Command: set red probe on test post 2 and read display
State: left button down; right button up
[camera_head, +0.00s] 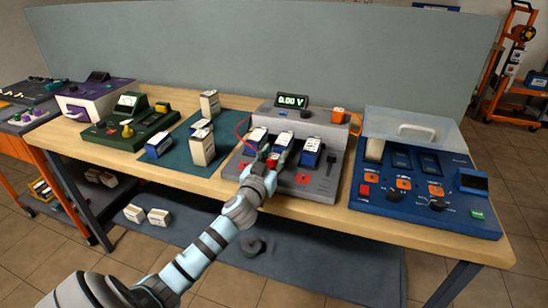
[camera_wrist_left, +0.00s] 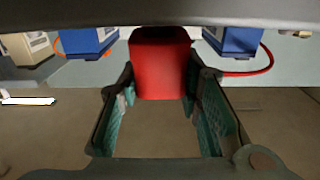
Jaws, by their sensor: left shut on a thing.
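The grey tester (camera_head: 322,187) stands on the wooden bench, with several blue-and-white battery blocks on it. Its display (camera_head: 291,100) on the raised back part reads 0.00 V. My left gripper (camera_head: 274,157) is at the front of the tester, among the blocks. It is shut on the red probe (camera_head: 271,163). In the left wrist view the red probe (camera_wrist_left: 160,65) stands between the two green-padded fingers, with blue blocks on both sides. The probe's tip is hidden, so I cannot tell whether it touches a post. My right gripper is out of view.
A blue unit (camera_head: 424,213) with a clear cover stands on the right of the bench. A green tester (camera_head: 130,128) and loose batteries on a teal mat (camera_head: 178,163) are to the left. A red cable (camera_head: 240,128) loops left of the tester. A grey partition (camera_head: 270,50) closes the back.

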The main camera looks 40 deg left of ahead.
pick_arm(q)
jog(key=shift+f+b, duration=0.45)
jog(key=shift+f, duration=0.05)
jog(key=c, duration=1.4)
grip_release()
jog(key=shift+c, duration=0.2)
jog(key=v, duration=1.1)
